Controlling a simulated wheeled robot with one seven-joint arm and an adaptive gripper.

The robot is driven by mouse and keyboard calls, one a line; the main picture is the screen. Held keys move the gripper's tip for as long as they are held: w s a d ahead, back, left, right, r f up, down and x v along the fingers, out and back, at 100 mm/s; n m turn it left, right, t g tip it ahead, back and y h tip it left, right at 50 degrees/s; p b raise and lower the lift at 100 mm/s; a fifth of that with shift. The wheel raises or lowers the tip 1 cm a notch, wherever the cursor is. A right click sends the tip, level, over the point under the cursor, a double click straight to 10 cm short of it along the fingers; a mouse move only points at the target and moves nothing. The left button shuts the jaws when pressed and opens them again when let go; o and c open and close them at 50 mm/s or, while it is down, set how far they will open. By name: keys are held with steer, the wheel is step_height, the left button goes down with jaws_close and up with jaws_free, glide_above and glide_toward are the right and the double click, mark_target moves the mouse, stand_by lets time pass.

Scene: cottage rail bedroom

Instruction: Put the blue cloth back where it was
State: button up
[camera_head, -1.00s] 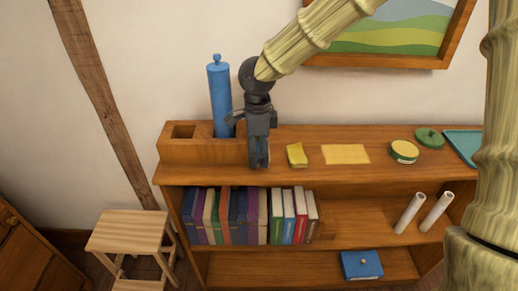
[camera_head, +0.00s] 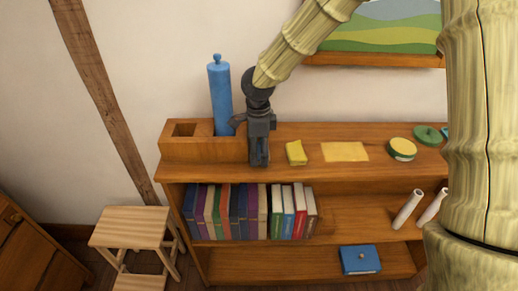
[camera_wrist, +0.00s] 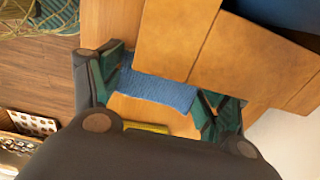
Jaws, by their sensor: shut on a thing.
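The blue cloth (camera_wrist: 158,91) shows in the wrist view as a flat, textured blue piece between my fingers. My gripper (camera_wrist: 162,88) is shut on it, with a dark green finger pad at each end. In the head view my gripper (camera_head: 259,161) points down at the front of the shelf top (camera_head: 370,134), just right of the wooden holder (camera_head: 203,150). The cloth cannot be made out clearly there. In the wrist view the holder (camera_wrist: 176,35) is close beside the cloth. Whether the cloth touches the shelf top, I cannot tell.
A tall blue cylinder (camera_head: 220,100) stands upright at the holder, which has an open square slot at left. A yellow sponge (camera_head: 296,153), a flat yellow cloth (camera_head: 345,152) and a round tin (camera_head: 402,149) lie rightward. A stool (camera_head: 130,228) stands left.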

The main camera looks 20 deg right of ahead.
mark_target(259, 148)
steer(key=shift+f, duration=0.15)
steer(key=o, duration=1.1)
steer(key=shift+c, duration=0.2)
step_height(259, 148, up, 12)
steer(key=b, duration=0.1)
